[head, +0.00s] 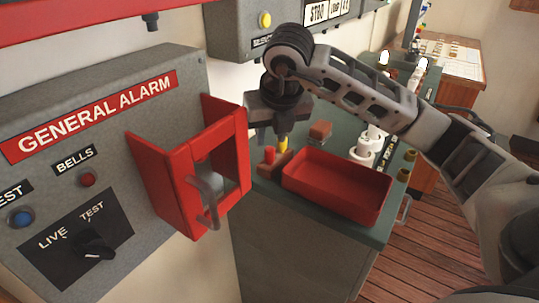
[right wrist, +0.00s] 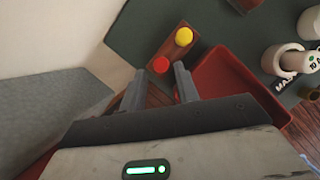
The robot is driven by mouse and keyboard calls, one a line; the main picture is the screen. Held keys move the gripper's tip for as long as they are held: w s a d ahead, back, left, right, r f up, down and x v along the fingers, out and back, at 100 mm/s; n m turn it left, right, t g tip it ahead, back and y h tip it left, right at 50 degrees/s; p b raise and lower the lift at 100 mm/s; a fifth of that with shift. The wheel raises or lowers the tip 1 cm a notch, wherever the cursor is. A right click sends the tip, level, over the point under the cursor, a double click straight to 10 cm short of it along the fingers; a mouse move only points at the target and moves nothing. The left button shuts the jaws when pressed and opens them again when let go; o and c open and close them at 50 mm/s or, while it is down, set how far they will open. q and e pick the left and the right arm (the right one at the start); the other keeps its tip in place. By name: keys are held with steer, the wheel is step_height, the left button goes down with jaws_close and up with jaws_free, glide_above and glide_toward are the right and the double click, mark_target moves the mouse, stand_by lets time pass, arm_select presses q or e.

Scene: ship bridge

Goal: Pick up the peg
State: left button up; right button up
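A red peg (head: 269,154) and a yellow peg (head: 283,143) stand in a small wooden block (head: 272,167) on the green counter. I cannot tell which one the task means. In the right wrist view the red peg (right wrist: 160,65) is just beyond the fingertips, roughly between them, and the yellow peg (right wrist: 183,36) is farther off. My right gripper (head: 268,132) points down above the block, and its fingers (right wrist: 160,80) are apart with nothing between them. My left gripper is not in view.
A red tray (head: 340,205) stands right of the block, close to the right finger. A red alarm guard (head: 160,170) with a grey handle juts out at left. White cylinders (head: 371,142) and a brown block (head: 320,131) stand behind the tray.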

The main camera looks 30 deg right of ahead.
mark_target(269, 147)
steer(key=shift+p+x, duration=0.55)
steer(key=shift+x, duration=2.15)
steer(key=shift+s, duration=0.1)
jaws_close()
